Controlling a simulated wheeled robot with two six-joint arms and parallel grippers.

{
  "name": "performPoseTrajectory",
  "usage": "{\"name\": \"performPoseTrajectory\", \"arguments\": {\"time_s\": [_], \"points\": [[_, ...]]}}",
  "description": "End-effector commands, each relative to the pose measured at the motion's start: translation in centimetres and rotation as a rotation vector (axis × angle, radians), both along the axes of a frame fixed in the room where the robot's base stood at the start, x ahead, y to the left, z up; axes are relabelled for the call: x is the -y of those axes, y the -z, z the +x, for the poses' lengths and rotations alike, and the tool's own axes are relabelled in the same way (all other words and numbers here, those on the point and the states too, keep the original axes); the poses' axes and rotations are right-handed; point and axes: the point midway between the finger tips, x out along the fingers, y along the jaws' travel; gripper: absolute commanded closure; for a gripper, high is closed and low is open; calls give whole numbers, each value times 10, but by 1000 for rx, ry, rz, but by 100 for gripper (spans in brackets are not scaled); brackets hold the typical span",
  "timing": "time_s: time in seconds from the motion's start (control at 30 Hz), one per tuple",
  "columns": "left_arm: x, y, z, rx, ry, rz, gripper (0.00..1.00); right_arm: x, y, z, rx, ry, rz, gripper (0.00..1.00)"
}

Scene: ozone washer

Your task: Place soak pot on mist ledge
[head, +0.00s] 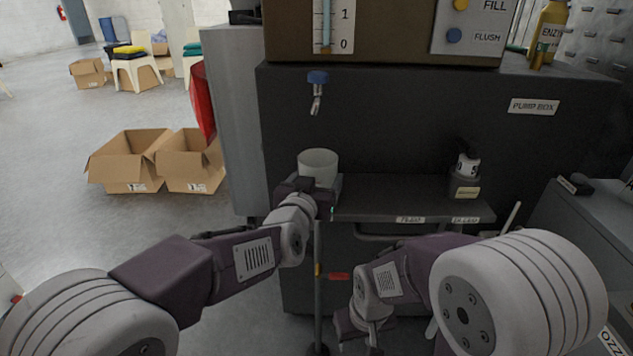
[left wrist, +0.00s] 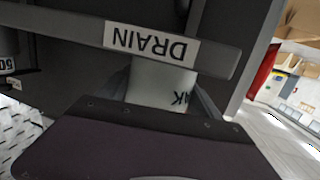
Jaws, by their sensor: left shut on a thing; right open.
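The soak pot is a pale white cup (head: 318,163), upright at the left end of a dark ledge (head: 385,187), below a blue-handled tap (head: 317,85). My left gripper (head: 316,184) is shut on the pot from the near side. The pot (left wrist: 160,88) also shows in the left wrist view, partly hidden behind a bar with an upside-down DRAIN label (left wrist: 152,40). I cannot tell whether the pot touches the ledge. My right gripper (head: 352,322) is open, low in front of the machine, partly hidden by its own arm.
Two labels sit on the ledge's front edge. The PUMP BOX body (head: 420,120) rises behind. Open cardboard boxes (head: 130,165) lie on the floor at left. The middle of the ledge is clear.

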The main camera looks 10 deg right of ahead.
Motion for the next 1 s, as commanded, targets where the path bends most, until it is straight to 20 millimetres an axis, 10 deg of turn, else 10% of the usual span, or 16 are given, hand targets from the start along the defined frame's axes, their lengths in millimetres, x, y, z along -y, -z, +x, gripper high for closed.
{"name": "performPoseTrajectory", "arguments": {"time_s": [0.07,0.1,0.17,0.53,1.0], "points": [[0,4,0,0,0,0,73,0,3,0,0,0,0,56],[0,3,0,-1,0,0,15,0,2,0,0,0,0,56],[0,3,0,-1,0,0,4,0,2,0,0,0,0,56],[-1,-3,-2,0,0,0,4,0,-3,0,0,0,0,56],[-49,-20,-90,0,2,0,4,0,-31,0,0,0,0,56]]}}
